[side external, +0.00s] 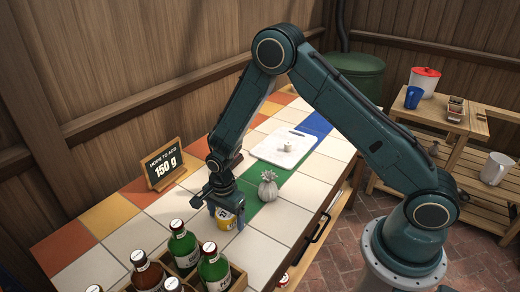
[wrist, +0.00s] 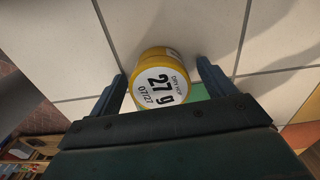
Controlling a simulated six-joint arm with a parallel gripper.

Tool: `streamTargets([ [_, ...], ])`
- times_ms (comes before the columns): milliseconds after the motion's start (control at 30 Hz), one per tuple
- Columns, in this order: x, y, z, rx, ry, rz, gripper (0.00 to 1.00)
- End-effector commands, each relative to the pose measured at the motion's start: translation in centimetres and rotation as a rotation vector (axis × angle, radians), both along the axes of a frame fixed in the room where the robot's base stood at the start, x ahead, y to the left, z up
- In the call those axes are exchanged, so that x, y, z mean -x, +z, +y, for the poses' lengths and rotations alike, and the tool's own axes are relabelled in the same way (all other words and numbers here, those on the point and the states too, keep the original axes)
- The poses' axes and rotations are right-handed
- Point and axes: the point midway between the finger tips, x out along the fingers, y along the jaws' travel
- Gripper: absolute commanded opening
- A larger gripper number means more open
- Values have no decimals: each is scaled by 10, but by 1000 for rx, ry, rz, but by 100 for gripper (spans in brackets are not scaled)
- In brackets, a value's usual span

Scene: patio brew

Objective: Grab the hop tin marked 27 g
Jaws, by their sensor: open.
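The hop tin (wrist: 160,84) is yellow with a white label reading 27 g, and sits between my gripper's two fingers in the wrist view. It also shows in the side view (side external: 224,217), standing on the tiled counter and partly covered by my gripper. My gripper (side external: 224,211) points down over the tin. In the wrist view, my open gripper (wrist: 162,88) has one finger on each side of the tin, with a visible gap on both sides. The tin's far side is hidden.
A crate (side external: 236,277) of bottles stands close by at the front. A sign reading 150 g (side external: 163,164) stands at the left back. A white board (side external: 286,147) with a small item lies farther back. Tiles left of the tin are clear.

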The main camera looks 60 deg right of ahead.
Motion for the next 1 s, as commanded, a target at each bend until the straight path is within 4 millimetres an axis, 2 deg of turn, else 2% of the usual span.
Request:
streamTargets([
  [167, 0, 0, 0, 0, 0, 0, 80],
  [400, 0, 0, 0, 0, 0, 0, 34],
  [767, 0, 2, 0, 0, 0, -1, 34],
  [1000, -1, 15, 0, 0, 0, -3, 34],
])
